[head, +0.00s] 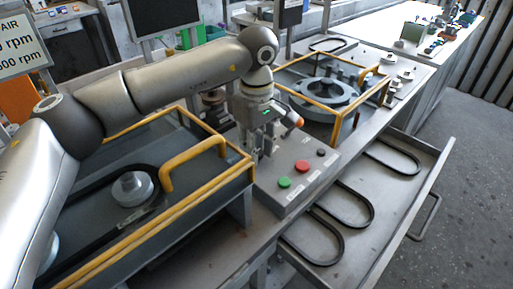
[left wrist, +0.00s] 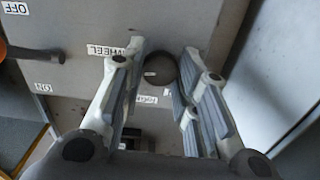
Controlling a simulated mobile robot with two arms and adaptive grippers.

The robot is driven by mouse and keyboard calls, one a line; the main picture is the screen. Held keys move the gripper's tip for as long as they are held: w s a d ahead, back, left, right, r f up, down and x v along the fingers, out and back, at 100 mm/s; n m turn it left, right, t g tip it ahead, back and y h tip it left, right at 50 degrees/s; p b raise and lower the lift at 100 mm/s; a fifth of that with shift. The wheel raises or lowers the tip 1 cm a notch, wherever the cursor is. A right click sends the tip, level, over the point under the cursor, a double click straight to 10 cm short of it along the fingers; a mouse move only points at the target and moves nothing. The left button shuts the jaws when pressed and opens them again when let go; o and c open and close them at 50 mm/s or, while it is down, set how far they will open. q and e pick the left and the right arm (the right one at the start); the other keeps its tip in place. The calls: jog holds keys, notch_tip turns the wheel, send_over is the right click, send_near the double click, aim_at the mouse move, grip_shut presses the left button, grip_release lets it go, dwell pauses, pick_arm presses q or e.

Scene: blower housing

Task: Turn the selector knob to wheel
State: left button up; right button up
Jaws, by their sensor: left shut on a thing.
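The selector knob (left wrist: 160,69) is a dark round knob on the grey control panel (left wrist: 75,72). In the left wrist view a WHEEL label (left wrist: 105,50) is left of it, and another label (left wrist: 147,99), hard to read, is just below it. My left gripper (head: 257,152) points down at the panel in the head view. In the head view the knob is hidden by the gripper. My right gripper is not in view.
An orange-tipped lever (head: 294,121) is close beside my left gripper, with OFF and ON labels in the wrist view. A green button (head: 284,182) and a red button (head: 302,166) are on the panel. A yellow-framed guard (head: 178,212) is to the left; an open drawer (head: 395,221) holds belts.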

pick_arm(q)
jog(key=shift+r+m, duration=0.1)
jog(key=shift+m, duration=0.9)
jog(key=shift+w, duration=0.1)
jog(key=o, duration=1)
notch_tip(320, 180, up, 12)
jog(key=shift+f, duration=0.1)
